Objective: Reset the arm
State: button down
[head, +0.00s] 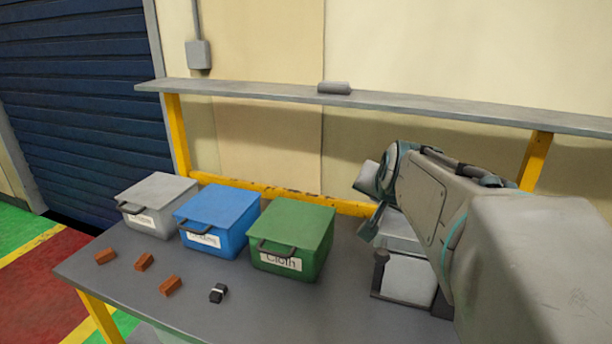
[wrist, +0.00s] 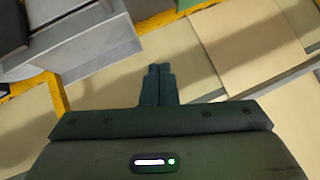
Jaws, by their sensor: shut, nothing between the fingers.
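My gripper (wrist: 160,70) shows in the wrist view with its two dark fingers together and nothing between them. The fingers point toward the pale wall panels. In the head view my arm (head: 425,195) reaches in from the right, raised above the right part of the table. The fingertips are not clear in the head view.
Grey (head: 157,198), blue (head: 218,212) and green (head: 292,235) lidded bins stand in a row on the dark table (head: 250,318). Several small brown blocks and one black-and-white piece (head: 218,293) lie in front. A shelf (head: 270,94) on yellow posts runs behind.

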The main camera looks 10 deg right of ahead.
jog(key=s+a+f+n+g+y, duration=0.1)
jog(key=s+a+f+n+g, duration=0.2)
jog(key=s+f, duration=0.4)
jog(key=s+a+f+n+g+y, duration=0.1)
jog(key=s+a+f+n+g, duration=0.2)
jog(key=s+a+f+n, duration=0.2)
jog(key=s+a+f, duration=0.1)
jog(key=s+a, duration=0.2)
jog(key=s, duration=0.2)
jog(key=shift+s+f+g, duration=0.25)
jog(key=shift+f+g, duration=0.05)
jog(key=shift+f, duration=0.1)
